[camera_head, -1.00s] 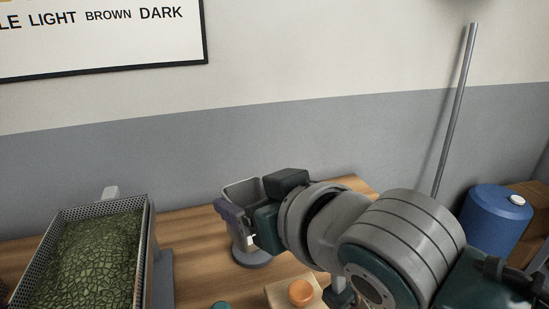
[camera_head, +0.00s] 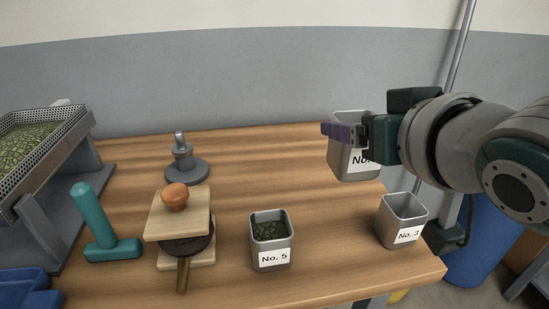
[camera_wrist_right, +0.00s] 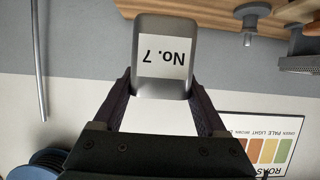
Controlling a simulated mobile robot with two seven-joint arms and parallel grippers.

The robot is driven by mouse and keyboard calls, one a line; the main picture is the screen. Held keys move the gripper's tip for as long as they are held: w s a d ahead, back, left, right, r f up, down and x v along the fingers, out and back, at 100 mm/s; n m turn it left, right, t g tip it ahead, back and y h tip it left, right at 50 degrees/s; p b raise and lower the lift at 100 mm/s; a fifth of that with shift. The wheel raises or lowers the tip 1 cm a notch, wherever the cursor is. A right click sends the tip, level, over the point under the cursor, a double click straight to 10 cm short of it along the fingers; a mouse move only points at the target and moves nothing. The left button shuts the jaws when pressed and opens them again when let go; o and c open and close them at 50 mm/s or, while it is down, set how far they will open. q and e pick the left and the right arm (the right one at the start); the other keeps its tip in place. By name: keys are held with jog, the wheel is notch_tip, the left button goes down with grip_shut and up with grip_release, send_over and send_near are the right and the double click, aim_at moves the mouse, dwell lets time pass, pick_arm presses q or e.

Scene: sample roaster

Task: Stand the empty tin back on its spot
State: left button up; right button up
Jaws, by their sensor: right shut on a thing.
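A grey metal tin labelled No. 7 (camera_wrist_right: 164,58) is between the fingers of my right gripper (camera_wrist_right: 162,98), which is shut on it. In the head view the same tin (camera_head: 345,160) is held upright above the right back part of the wooden table, its label partly covered by the gripper (camera_head: 350,133). Its inside is mostly hidden. An empty tin labelled No. 3 (camera_head: 403,212) stands on the table's right side, below and in front of the held tin. A tin labelled No. 5 (camera_head: 271,250), holding dark green beans, stands near the front. My left gripper is not in view.
A grey round stand (camera_head: 186,168) is at the back. A perforated bean tray (camera_head: 45,160) is far left. A blue drum (camera_head: 483,240) stands right, beyond the table.

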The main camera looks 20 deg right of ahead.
jog(key=shift+f+b, duration=2.5)
jog(key=shift+f, duration=4.95)
jog(key=shift+f, duration=0.2)
jog(key=o, duration=1.5)
jog(key=shift+r, duration=0.1)
